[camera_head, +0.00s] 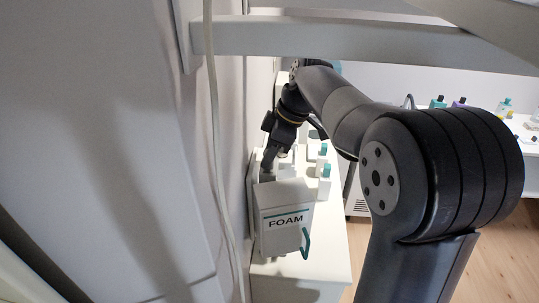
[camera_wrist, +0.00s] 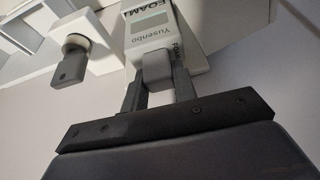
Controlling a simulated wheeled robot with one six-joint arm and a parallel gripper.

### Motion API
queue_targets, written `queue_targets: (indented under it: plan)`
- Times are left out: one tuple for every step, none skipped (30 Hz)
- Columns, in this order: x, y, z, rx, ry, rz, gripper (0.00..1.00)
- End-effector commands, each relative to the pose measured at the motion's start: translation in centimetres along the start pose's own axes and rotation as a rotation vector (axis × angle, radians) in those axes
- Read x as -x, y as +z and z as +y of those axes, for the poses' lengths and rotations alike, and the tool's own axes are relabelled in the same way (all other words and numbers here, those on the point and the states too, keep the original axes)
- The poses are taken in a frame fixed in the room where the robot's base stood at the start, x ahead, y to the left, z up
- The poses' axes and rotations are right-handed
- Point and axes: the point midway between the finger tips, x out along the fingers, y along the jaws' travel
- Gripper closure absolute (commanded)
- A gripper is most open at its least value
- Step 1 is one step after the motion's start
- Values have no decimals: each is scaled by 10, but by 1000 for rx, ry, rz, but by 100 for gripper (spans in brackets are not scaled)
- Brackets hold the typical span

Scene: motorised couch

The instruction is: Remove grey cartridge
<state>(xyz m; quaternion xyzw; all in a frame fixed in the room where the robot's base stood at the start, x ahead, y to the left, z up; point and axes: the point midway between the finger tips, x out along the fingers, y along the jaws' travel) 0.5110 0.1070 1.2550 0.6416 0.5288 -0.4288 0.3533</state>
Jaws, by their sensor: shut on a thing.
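The cartridge (camera_wrist: 153,33) has a white body marked "FOAM" and "Yusenbo", with a pale green panel. Its near end is a grey block (camera_wrist: 156,70). My gripper (camera_wrist: 156,78) is shut on this grey end, one finger on each side, in the wrist view. In the head view my gripper (camera_head: 271,158) is just above and behind a white dispenser (camera_head: 283,243) marked "FOAM" with a green handle. The cartridge is hard to make out there, and I cannot tell whether it touches the dispenser.
A dark grey knob (camera_wrist: 69,66) on a white fixture is left of my gripper in the wrist view. A pale cable (camera_head: 213,120) hangs at left. White bars (camera_head: 350,40) cross above my arm.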

Motion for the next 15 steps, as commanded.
queue_targets:
  plan:
    - [2, -1, 0, 0, 2, 0, 95]
    - [3, -1, 0, 0, 2, 0, 95]
    - [4, -2, 0, 0, 2, 0, 95]
    - [5, -2, 0, 0, 2, 0, 95]
    - [6, -2, 0, 0, 2, 0, 95]
    - [7, -3, 0, 0, 1, 0, 95]
    - [8, -3, 0, 0, 1, 0, 95]
    - [8, -3, 0, 0, 1, 0, 95]
    - [9, -4, 0, 0, 1, 0, 95]
    - [10, -4, 0, 0, 1, 0, 95]
    - [11, -4, 0, 0, 1, 0, 95]
    - [12, -5, 0, 0, 1, 0, 95]
    - [13, -5, 0, 0, 2, 0, 95]
    - [14, -6, 0, 0, 2, 0, 95]
    - [15, -6, 0, 0, 2, 0, 95]
